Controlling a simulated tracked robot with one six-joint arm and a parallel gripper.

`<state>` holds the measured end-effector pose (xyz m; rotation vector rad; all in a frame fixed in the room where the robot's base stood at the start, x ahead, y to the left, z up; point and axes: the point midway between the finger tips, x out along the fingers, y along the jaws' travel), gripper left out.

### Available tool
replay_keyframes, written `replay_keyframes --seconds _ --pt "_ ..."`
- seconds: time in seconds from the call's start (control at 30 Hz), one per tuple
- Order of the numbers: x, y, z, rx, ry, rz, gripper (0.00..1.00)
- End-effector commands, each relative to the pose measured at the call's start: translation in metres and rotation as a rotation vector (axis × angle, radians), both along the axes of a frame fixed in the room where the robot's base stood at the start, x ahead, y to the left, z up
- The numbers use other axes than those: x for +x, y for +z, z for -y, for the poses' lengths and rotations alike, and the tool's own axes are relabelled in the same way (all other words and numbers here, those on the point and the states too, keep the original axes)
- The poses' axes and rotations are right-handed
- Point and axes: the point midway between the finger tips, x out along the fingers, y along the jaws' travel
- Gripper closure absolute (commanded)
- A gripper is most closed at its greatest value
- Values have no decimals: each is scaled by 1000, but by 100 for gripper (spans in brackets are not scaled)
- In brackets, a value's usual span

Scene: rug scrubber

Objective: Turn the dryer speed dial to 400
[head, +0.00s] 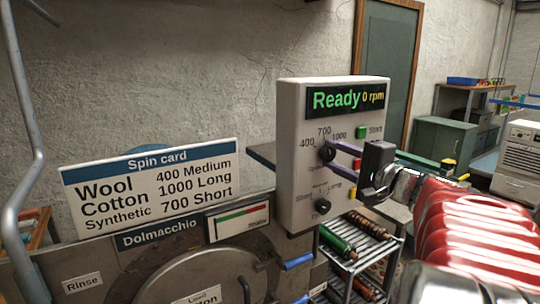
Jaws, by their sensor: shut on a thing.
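The control panel (300,110) is a pale box whose display (346,100) reads "Ready 0 rpm". The dark speed dial (325,155) sits below the labels 400 at left, 700 on top and 1000 at right. My gripper (330,152) reaches in from the right, its two purple fingers shut on the speed dial. The fingers partly cover the dial, and I cannot clearly tell which label it points to. A second dark dial (322,206) sits lower, with Short and Long labels. The spin card (150,178) lists Wool 400 Medium, Cotton 1000 Long, Synthetic 700 Short.
A green button (361,132) marked Start, a red button (357,163) and a yellow button (353,193) line the panel's right side, close to my fingers. The machine's round door (195,272) is below left. A wire rack (350,262) with rolls stands beneath the panel.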

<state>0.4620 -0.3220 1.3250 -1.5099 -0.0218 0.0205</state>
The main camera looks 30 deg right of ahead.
Motion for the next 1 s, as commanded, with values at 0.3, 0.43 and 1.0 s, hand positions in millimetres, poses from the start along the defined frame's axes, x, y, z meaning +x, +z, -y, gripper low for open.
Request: replay_keyframes --seconds 0.3,0.43,1.0 --pt "1 -3 -3 -293 8 3 90" --pt "1 -3 -3 -399 9 5 90" --pt "1 -4 -3 -598 9 10 90"
